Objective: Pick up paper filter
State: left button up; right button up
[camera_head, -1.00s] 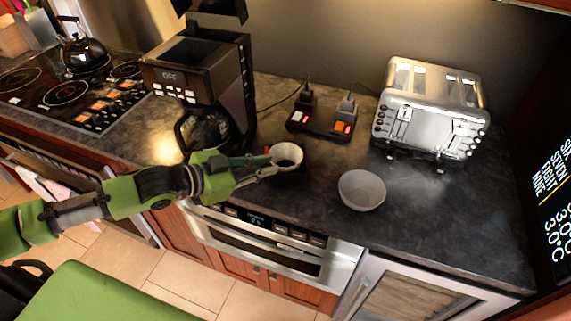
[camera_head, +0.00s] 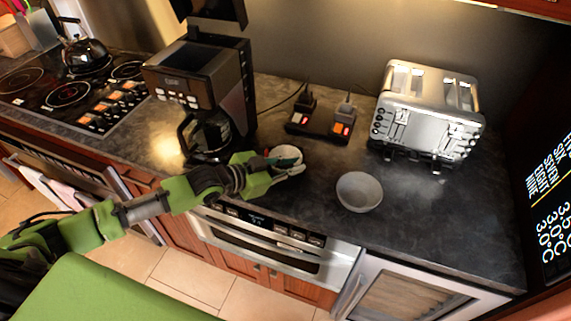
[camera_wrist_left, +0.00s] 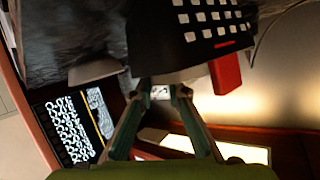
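A small black basket with a red handle (camera_wrist_left: 226,72) sits on the counter. A pale round rim or lining, likely the paper filter (camera_head: 286,152), shows at its top; the wrist view shows the same pale edge (camera_wrist_left: 187,74) below the black wall with its grid of holes (camera_wrist_left: 210,22). My left gripper (camera_head: 284,166) is at this rim, with its fingers partly over it. In the wrist view its two fingertips (camera_wrist_left: 160,91) are apart, close to the pale edge; I cannot tell whether they touch it. My right gripper is not in view.
A grey bowl (camera_head: 359,192) stands to the right of the basket. The coffee maker (camera_head: 205,80) is behind left, a socket block with plugs (camera_head: 318,125) behind, and the toaster (camera_head: 430,112) at the right. The counter right of the bowl is clear.

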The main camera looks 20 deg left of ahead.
pick_arm(q)
jog(key=shift+a, duration=0.1)
grip_shut()
notch_tip(320, 180, up, 10)
jog(key=b, duration=0.2)
dwell(0.4)
dwell(0.7)
